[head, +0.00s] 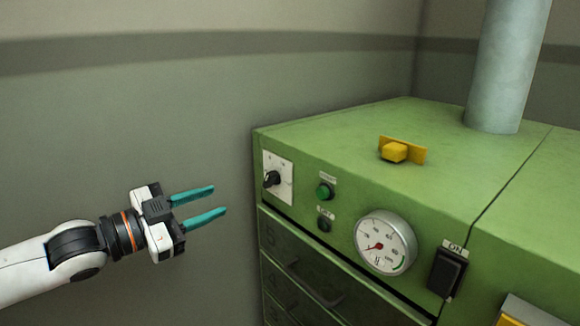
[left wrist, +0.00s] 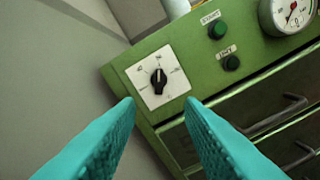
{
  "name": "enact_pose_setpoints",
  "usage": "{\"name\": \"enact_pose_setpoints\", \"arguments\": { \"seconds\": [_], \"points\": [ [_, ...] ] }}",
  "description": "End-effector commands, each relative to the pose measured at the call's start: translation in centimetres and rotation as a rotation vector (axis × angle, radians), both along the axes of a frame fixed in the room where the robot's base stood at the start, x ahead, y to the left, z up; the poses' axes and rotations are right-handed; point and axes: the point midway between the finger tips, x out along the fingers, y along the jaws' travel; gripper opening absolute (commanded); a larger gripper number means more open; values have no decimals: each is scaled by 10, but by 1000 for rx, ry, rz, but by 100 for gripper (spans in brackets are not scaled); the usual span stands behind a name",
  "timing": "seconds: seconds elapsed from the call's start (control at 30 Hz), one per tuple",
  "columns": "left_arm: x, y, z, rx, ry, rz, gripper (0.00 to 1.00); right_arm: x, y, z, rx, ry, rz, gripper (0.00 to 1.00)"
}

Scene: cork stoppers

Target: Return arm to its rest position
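My left gripper (head: 207,203) has two teal fingers and is held in the air to the left of the green machine (head: 340,150). Its fingers are apart with nothing between them, and they touch nothing. In the left wrist view the open fingers (left wrist: 165,115) point toward a black rotary knob (left wrist: 159,80) on a white dial plate (left wrist: 146,66). That knob also shows in the head view (head: 272,178), a short way right of the fingertips. My right gripper is in neither view.
The machine's front carries a green button (head: 323,191), a round gauge (head: 385,243), a black switch (head: 447,272) and drawers (head: 305,285). A yellow part (head: 400,151) and a grey pipe (head: 507,70) stand on top. Free air lies between the wall and the machine.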

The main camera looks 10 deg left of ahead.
Motion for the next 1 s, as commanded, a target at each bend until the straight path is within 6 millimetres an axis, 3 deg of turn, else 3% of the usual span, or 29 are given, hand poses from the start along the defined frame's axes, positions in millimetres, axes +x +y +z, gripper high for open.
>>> {"name": "enact_pose_setpoints", "arguments": {
  "seconds": [0.07, 0.17, 0.3, 0.47, 0.7, 1.0],
  "points": [
    [0, -5, -10, 1, 18, -1, 35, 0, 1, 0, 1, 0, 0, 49],
    [0, -19, -44, 9, 82, 5, 35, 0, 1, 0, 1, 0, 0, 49],
    [-9, -47, -117, 29, 225, 51, 35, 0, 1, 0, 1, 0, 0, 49],
    [-35, -65, -199, 48, 422, 170, 35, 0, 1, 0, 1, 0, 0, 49],
    [-105, -62, -298, 66, 781, 431, 35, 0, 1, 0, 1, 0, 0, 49],
    [-203, -46, -363, 91, 1175, 690, 35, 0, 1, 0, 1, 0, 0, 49]
  ]
}}
